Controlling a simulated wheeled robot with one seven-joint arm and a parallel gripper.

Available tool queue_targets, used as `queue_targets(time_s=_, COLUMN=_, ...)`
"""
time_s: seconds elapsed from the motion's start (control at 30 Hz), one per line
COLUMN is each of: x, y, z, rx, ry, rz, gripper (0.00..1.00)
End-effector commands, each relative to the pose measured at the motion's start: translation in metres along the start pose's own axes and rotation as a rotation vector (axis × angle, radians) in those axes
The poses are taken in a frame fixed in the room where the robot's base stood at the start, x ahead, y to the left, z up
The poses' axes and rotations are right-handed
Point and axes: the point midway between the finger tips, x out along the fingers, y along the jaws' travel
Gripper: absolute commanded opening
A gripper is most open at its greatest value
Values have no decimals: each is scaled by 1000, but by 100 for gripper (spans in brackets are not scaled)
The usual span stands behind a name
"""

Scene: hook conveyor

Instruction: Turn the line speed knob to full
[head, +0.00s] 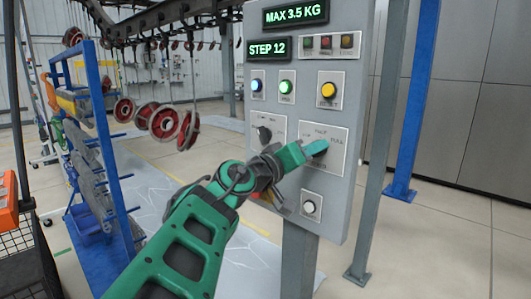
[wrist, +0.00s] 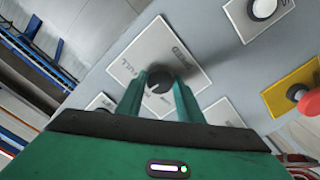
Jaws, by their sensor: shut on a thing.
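The line speed knob (wrist: 160,80) is a dark round knob on a pale plate (wrist: 150,50) marked SPEED and FULL in the wrist view. My gripper (wrist: 159,90) has one green finger on each side of the knob and is shut on it. A small light mark shows on the knob's face, but I cannot tell which setting it points to. In the head view my green gripper (head: 312,150) reaches the speed plate (head: 338,160) on the grey control panel and mostly hides the knob.
A second black knob (head: 264,134) sits on a plate to the left. A red button (wrist: 308,101) shows in the wrist view. A blue rack (head: 105,150) stands left.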

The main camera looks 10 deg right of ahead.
Motion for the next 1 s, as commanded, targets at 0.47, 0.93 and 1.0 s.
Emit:
queue_targets(time_s=0.47, x=0, y=-2, z=0, rx=406, ry=-2, rz=-7, gripper=11)
queue_targets(time_s=0.93, x=0, y=-1, z=0, rx=800, ry=-4, rz=-7, gripper=11)
queue_targets(time_s=1.0, x=0, y=-2, z=0, rx=840, ry=-4, rz=-8, gripper=11)
